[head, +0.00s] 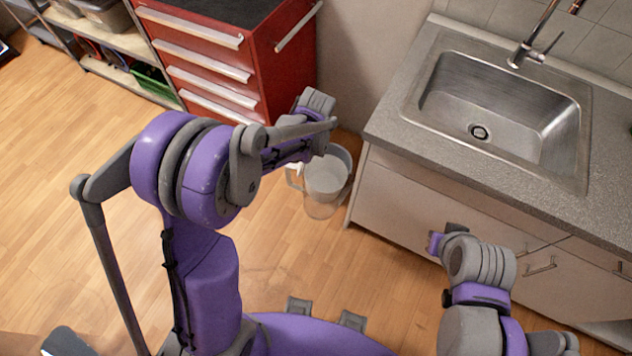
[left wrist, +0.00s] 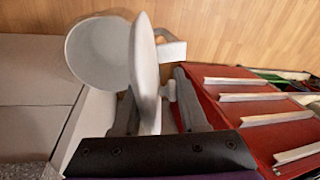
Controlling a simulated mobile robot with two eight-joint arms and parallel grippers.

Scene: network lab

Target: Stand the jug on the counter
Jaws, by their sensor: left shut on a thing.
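The pale, partly see-through jug (head: 326,180) is low between the red cabinet and the counter (head: 385,125), with its opening up and its handle at left. My left gripper (head: 312,128) is at its upper edge, its fingertips mostly hidden by my own arm. In the left wrist view the jug (left wrist: 97,55) shows its round inside, and a thin white part of it stands between the fingers of my left gripper (left wrist: 155,100). Whether this is rim or handle is unclear, as is whether the jug touches the floor. My right gripper (head: 447,238) is before the counter front, fingers unclear.
The grey countertop (head: 385,118) has bare room left of and in front of the sink (head: 500,110), with a tap (head: 535,45) behind it. The red drawer cabinet (head: 235,50) stands left of the jug. Shelves (head: 110,40) stand further left. Wooden floor (head: 60,190) is clear.

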